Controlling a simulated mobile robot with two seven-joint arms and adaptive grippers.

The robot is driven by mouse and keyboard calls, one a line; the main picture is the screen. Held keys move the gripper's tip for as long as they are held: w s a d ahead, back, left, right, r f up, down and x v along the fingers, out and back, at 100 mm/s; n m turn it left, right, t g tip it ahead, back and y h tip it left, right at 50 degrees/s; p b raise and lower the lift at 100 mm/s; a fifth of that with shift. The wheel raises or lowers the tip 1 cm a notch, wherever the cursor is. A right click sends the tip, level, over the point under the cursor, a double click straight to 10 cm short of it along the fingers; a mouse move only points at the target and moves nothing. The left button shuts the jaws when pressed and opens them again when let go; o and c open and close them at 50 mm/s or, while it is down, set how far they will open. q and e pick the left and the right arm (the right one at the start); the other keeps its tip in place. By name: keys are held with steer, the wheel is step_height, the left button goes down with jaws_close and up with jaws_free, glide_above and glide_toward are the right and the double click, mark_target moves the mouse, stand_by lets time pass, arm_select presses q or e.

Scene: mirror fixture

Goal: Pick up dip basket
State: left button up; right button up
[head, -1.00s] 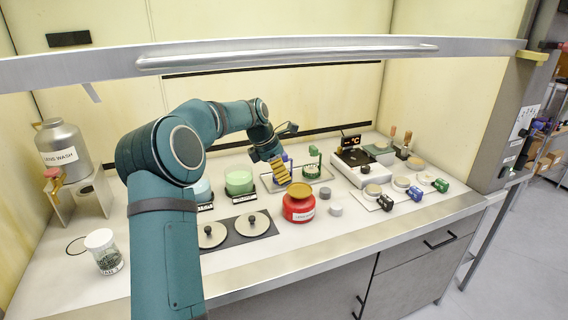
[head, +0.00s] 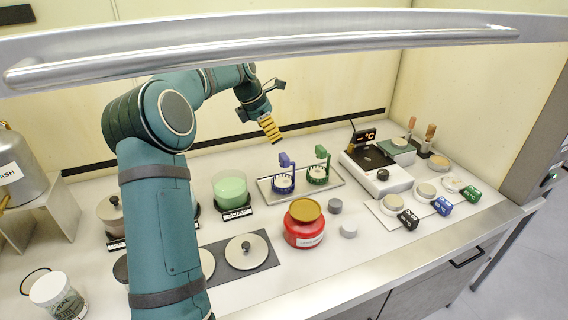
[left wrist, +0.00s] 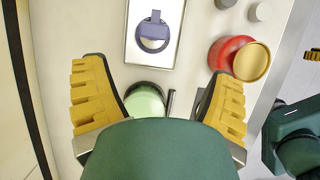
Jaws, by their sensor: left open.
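The blue dip basket (head: 285,181) and the green dip basket (head: 318,174) stand upright on a shallow metal tray (head: 329,191), each with a raised handle block. In the left wrist view the blue basket (left wrist: 153,38) lies beyond the fingertips, seen from above on the tray (left wrist: 179,14). My left gripper (head: 272,137) is open and empty, above and slightly left of the blue basket. Its yellow fingers (left wrist: 160,72) are spread wide in the left wrist view. The green basket is not in the wrist view.
A green beaker (head: 230,188) stands left of the tray. A red jar (head: 304,228) with a gold lid and small grey cylinders (head: 348,231) stand in front. A metal sash bar (head: 270,58) crosses above.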

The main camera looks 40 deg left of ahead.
mark_target(282, 156)
arm_select(q)
steer(key=x, duration=0.2)
steer(key=b+x, duration=0.1)
steer(key=x, duration=0.5)
steer(key=shift+w+a+f+b, duration=0.2)
steer(key=shift+w+a+b, duration=0.05)
steer(key=shift+w+b, duration=0.1)
steer(key=x, duration=0.3)
steer(key=b+x, duration=0.1)
steer(key=shift+a+f, duration=0.2)
steer(key=shift+f, duration=0.3)
steer(key=shift+d+f, duration=0.1)
steer(key=shift+f, duration=0.1)
steer(key=shift+c, duration=0.4)
steer(key=c, duration=1.2)
